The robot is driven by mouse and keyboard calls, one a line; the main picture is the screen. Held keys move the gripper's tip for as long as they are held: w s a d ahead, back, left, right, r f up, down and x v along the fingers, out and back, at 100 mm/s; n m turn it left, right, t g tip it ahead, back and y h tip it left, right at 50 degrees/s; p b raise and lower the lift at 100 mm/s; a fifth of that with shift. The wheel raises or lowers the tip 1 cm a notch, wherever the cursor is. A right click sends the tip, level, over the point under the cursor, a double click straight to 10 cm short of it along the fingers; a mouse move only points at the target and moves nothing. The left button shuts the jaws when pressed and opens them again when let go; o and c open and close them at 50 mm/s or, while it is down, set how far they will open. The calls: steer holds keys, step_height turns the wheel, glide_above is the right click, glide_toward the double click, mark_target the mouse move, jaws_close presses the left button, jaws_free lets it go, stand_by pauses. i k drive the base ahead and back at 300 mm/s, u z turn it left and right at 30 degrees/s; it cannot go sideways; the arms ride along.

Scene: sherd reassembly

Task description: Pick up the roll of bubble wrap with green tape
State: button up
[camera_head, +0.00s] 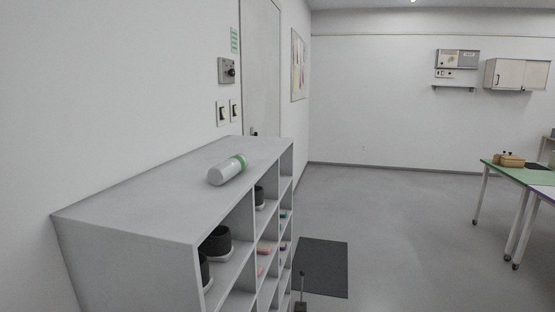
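The roll of bubble wrap (222,173) is a whitish cylinder with a band of green tape (240,160) at its far end. It lies on its side on the flat top of a grey shelf unit (150,207), near the unit's right edge. Nothing touches or covers it in this view. My gripper is not in view.
The shelf's open compartments hold dark pots (217,243) and small coloured items. A wall stands along the shelf's left side. A dark mat (322,267) lies on the floor to the right. A green-topped table (513,172) stands far right; floor between is clear.

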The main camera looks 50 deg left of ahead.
mark_target(220, 175)
steer(key=u, duration=0.45)
steer(key=i, duration=1.25)
steer(key=u, duration=0.8)
